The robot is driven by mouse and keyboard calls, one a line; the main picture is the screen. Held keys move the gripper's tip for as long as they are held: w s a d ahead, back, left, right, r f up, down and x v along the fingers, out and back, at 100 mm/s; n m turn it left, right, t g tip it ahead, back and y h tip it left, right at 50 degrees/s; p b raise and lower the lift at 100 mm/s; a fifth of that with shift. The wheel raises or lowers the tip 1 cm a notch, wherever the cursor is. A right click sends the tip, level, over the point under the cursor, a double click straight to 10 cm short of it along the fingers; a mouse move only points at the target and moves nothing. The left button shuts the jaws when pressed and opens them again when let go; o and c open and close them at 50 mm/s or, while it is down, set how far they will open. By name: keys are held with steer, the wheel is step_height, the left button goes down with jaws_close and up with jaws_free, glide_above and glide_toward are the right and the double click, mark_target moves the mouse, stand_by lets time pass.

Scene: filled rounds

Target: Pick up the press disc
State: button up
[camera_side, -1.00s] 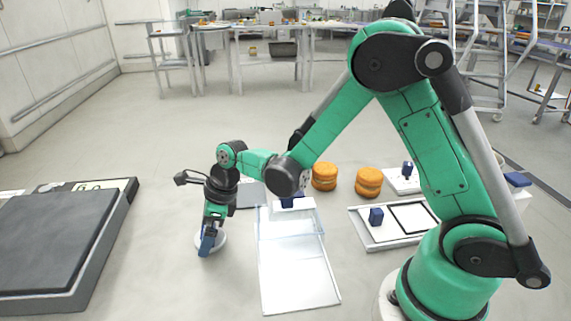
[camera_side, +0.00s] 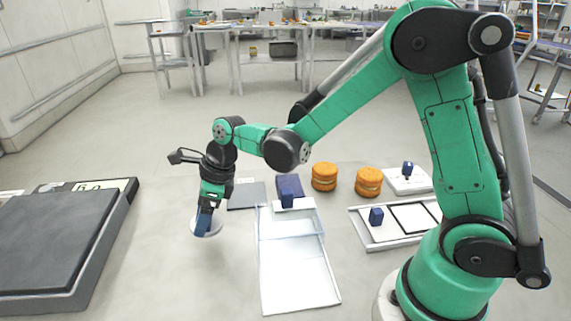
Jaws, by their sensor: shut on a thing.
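The press disc (camera_side: 212,230) is a flat white round with a blue upright handle. It shows at centre left, below the end of my arm. My gripper (camera_side: 204,216) points down and is shut on the blue handle. The disc hangs a little above the floor, with a faint shadow below and to its right. The fingers cover part of the handle.
A pale tray (camera_side: 296,282) with a blue block (camera_side: 288,200) at its far end lies right of the disc. Two orange filled rounds (camera_side: 324,177) (camera_side: 369,182) stand behind. A white framed board (camera_side: 400,241) lies right. A dark platform (camera_side: 50,240) fills the left.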

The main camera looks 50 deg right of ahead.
step_height(320, 180, up, 16)
stand_by(0.3)
